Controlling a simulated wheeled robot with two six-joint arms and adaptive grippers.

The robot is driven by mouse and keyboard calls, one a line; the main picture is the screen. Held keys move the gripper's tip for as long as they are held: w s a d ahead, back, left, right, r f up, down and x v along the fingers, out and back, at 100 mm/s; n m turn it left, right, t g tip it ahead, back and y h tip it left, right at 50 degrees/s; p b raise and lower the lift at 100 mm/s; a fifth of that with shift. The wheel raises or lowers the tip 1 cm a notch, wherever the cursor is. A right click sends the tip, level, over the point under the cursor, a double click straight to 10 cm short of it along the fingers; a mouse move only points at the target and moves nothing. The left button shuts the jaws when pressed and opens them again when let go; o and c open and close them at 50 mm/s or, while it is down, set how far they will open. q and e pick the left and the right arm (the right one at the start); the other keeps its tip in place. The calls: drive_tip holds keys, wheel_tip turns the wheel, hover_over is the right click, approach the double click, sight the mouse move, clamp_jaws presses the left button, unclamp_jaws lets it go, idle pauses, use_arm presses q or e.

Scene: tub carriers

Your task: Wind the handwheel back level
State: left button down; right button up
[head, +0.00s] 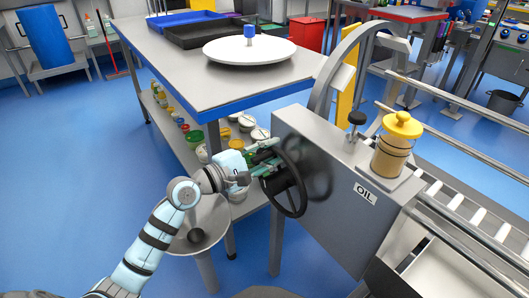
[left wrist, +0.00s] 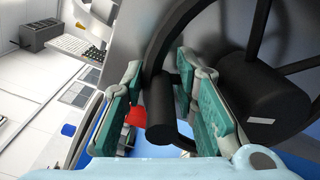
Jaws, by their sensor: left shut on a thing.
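The black handwheel (head: 302,192) is on the left side of a grey machine housing (head: 335,185). It also shows large in the left wrist view (left wrist: 168,42), with spokes and a thick hub (left wrist: 262,92). My left gripper (head: 268,157) is at the wheel's upper part. In the left wrist view its teal-padded fingers (left wrist: 160,85) stand on either side of a short black cylindrical handle (left wrist: 160,118) at the rim, and it is shut on this handle. The fingers hide part of the rim. My right gripper is not in view.
A yellow-capped oil jar (head: 393,150) and a black knob (head: 356,119) are on top of the housing. A roller conveyor (head: 470,215) runs at right. A table (head: 190,75) with a white disc (head: 249,50) stands behind. A grey stool-like stand (head: 205,215) is below my left arm.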

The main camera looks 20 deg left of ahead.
sight(280, 156)
use_arm(q)
drive_tip(key=shift+s+d+r+m, duration=0.1)
drive_tip(key=shift+s+d+m, duration=0.25)
drive_tip(key=shift+d+m, duration=0.3)
drive_tip(key=shift+s+d+m+b, duration=0.35)
drive_tip(key=shift+d+m+b, duration=0.15)
drive_tip(key=shift+m, duration=0.35)
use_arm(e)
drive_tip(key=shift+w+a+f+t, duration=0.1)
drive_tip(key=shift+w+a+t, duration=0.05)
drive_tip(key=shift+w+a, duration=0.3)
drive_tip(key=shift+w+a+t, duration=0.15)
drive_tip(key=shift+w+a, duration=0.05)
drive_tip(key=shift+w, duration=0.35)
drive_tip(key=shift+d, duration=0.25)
use_arm(q)
drive_tip(key=c, duration=1.6)
unclamp_jaws()
drive_tip(key=shift+d, duration=0.1)
drive_tip(key=shift+o, duration=0.2)
drive_tip(key=shift+d, duration=0.1)
drive_tip(key=shift+s+a, duration=0.25)
drive_tip(key=shift+a, duration=0.05)
drive_tip(key=v, duration=0.7)
drive_tip(key=shift+d, duration=0.1)
